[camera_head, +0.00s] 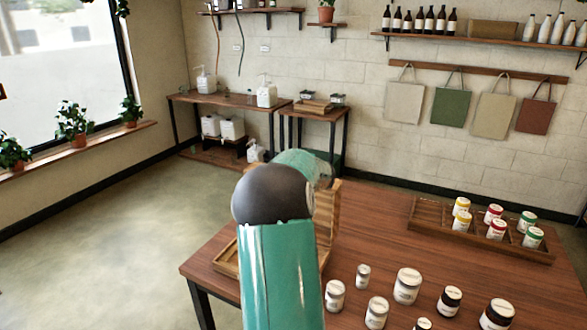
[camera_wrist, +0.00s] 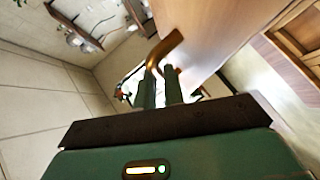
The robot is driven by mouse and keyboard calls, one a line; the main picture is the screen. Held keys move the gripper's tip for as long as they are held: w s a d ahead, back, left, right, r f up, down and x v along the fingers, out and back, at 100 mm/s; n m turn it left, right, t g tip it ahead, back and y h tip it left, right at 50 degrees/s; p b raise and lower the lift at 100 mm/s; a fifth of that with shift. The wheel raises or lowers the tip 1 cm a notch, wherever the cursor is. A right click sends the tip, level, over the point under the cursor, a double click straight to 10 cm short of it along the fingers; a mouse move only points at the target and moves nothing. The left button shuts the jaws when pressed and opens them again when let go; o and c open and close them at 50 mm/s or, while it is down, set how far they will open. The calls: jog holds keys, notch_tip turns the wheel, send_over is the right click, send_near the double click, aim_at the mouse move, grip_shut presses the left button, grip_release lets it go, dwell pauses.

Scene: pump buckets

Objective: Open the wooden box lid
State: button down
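The wooden box (camera_head: 228,262) stands on the table's near left part, mostly hidden behind my teal arm in the head view. Its slatted lid (camera_head: 327,212) stands raised, roughly upright. In the wrist view, a wooden panel (camera_wrist: 222,28), which looks like the lid, carries a curved copper-coloured handle (camera_wrist: 166,48). My gripper (camera_wrist: 160,72) has its two green fingers at this handle, with a narrow gap between them. The handle's near end meets the fingertips. I cannot tell whether they clamp it. The gripper is hidden in the head view.
A wooden tray (camera_head: 420,226) with paint-like jars stands at the right of the table (camera_head: 375,215). Several loose jars (camera_head: 407,286) stand near the front. Side tables (camera_head: 312,110) are against the back wall. The floor (camera_head: 120,235) at left is clear.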

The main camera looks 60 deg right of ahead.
jog(key=c, duration=1.5)
grip_release()
jog(key=shift+r, duration=0.1)
jog(key=v, duration=1.3)
jog(key=shift+s+a, duration=0.15)
jog(key=shift+s, duration=0.15)
